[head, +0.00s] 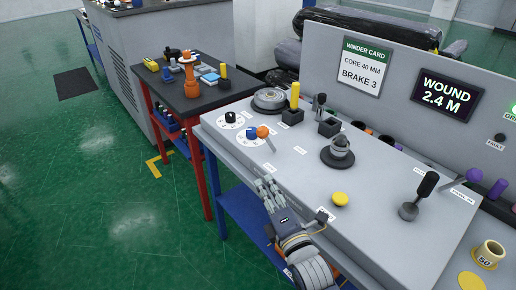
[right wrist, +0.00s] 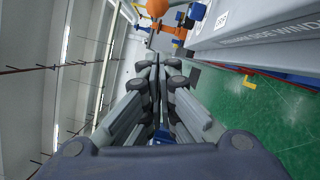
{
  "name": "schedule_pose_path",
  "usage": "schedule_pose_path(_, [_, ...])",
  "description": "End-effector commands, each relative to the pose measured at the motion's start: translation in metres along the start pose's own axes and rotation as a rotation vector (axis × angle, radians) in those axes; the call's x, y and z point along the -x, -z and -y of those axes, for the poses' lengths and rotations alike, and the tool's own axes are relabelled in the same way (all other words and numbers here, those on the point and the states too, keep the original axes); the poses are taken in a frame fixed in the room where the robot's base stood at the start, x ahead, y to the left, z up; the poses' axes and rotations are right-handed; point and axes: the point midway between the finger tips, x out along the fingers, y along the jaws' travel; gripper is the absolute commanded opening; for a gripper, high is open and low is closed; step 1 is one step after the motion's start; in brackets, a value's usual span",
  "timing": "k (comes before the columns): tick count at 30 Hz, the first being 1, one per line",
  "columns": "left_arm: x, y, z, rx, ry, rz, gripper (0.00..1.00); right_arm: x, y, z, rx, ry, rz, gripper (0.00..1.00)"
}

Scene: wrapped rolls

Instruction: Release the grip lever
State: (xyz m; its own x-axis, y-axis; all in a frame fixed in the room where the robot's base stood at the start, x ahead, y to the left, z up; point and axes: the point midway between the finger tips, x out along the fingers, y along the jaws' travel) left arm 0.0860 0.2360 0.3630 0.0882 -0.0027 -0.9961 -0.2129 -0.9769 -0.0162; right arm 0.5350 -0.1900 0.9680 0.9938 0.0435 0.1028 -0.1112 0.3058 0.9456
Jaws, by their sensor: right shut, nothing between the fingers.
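A lever with an orange ball knob (head: 262,132) and a thin metal rod stands at the left of the grey console (head: 330,190). The orange ball (right wrist: 157,7) also shows at the top edge of the right wrist view. My right gripper (head: 267,184) is shut and empty above the console's front left edge, apart from the lever and nearer the camera. In the right wrist view its fingers (right wrist: 158,75) are together. A black-handled lever (head: 427,184) stands at the right. The small labels are unreadable, so I cannot tell which lever is the grip lever. My left gripper is out of view.
A yellow handle (head: 294,95), a black handle (head: 320,102), a round metal fixture (head: 340,148) and a yellow button (head: 340,199) stand on the console. Its raised back panel carries a winder card (head: 362,68) and a display (head: 446,95). A dark-topped table (head: 205,98) stands at left.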

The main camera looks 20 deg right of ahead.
Motion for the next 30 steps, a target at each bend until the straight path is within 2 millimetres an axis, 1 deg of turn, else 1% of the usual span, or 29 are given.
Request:
schedule_pose_path(5, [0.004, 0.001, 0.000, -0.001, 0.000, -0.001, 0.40, -0.015, -0.001, -0.002, -0.003, -0.001, 0.001, 0.00])
schedule_pose_path(8, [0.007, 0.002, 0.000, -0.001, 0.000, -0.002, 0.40, -0.032, -0.001, -0.002, -0.002, -0.001, 0.001, 0.00])
schedule_pose_path(15, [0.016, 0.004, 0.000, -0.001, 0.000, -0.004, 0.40, -0.081, 0.000, -0.003, -0.004, -0.001, 0.000, 0.00])
schedule_pose_path(19, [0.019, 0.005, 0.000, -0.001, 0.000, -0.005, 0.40, -0.104, 0.000, -0.002, -0.003, -0.001, 0.000, 0.00])
schedule_pose_path(21, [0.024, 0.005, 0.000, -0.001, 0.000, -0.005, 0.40, -0.111, -0.012, -0.003, 0.002, -0.001, 0.001, 0.00])
schedule_pose_path(24, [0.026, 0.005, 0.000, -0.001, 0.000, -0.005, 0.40, -0.120, -0.020, -0.002, 0.001, -0.001, 0.000, 0.00])
schedule_pose_path(30, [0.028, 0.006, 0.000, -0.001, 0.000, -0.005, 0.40, -0.127, -0.028, 0.000, -0.001, 0.000, -0.001, 0.00])
